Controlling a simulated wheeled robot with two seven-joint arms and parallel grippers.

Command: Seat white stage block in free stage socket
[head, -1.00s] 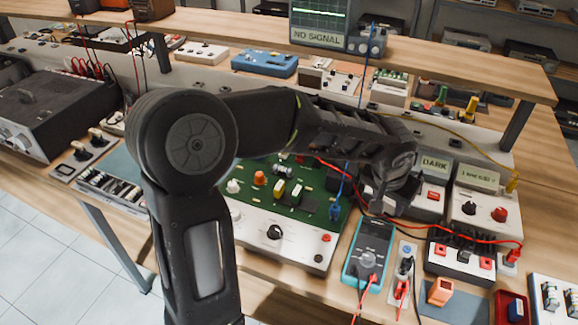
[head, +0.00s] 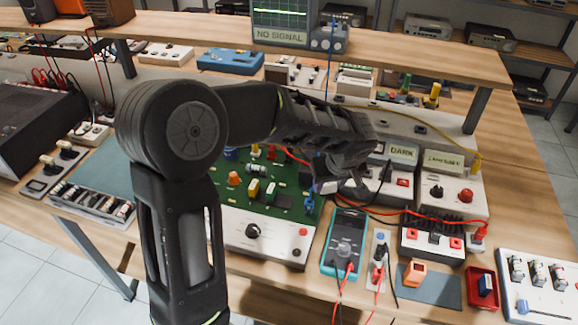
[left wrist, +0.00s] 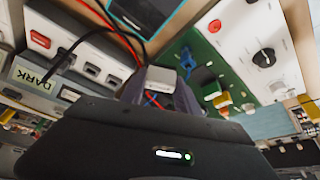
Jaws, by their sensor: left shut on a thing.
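My left gripper (head: 326,184) reaches over the right edge of the green circuit board (head: 285,212), its fingers pointing down. In the left wrist view the fingers (left wrist: 160,90) are shut on a small whitish block (left wrist: 161,76), which I take to be the white stage block. The board carries a yellow block (head: 254,187), a green-and-white block (head: 270,190), an orange knob (head: 233,178) and a blue plug (head: 309,203). I cannot make out the free socket; my arm covers part of the board. My right gripper is out of view.
A teal multimeter (head: 345,242) with red leads stands right of the board. Red and black cables run close to the gripper. A red tray (head: 481,288) and an orange block (head: 414,273) lie at right.

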